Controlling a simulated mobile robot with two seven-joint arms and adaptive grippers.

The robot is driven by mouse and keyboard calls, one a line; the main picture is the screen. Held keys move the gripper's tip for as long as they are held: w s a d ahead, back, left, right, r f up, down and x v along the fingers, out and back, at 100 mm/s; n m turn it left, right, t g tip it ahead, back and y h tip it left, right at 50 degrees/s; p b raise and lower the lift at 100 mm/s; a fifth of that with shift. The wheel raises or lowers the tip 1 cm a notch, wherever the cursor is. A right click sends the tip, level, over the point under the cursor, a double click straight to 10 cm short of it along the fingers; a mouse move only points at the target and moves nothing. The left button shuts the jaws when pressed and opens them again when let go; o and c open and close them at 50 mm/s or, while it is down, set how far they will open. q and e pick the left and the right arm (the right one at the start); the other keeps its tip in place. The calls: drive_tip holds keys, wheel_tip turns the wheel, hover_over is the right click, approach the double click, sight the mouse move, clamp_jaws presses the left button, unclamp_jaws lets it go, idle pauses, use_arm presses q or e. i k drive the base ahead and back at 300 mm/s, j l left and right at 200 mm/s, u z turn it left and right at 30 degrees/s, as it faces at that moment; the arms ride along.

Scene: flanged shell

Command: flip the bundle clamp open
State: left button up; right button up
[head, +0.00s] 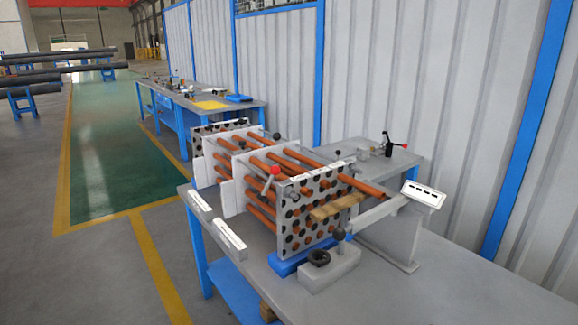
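A tube bundle of orange rods (300,166) runs through several upright perforated plates (303,232) on the grey workbench. A lever with a red knob (275,170) stands at the left of the bundle, by the front plate. A second small lever device with black and red ends (390,146) stands on the bench behind the bundle. I cannot tell for sure which of these is the bundle clamp. Neither of my grippers shows in the head view.
A grey block with a black ring (319,257) sits before the front plate. A grey stand (394,238) with a white labelled plate (424,194) is to the right. The bench's front right (460,285) is clear. Another bench (205,104) stands behind.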

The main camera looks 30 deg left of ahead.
sight(275, 170)
drive_tip(key=i+j, duration=0.55)
drive_tip(key=j, duration=0.25)
drive_tip(key=i+j+z, duration=0.1)
drive_tip(key=i+j, duration=0.2)
drive_tip(key=j, duration=0.15)
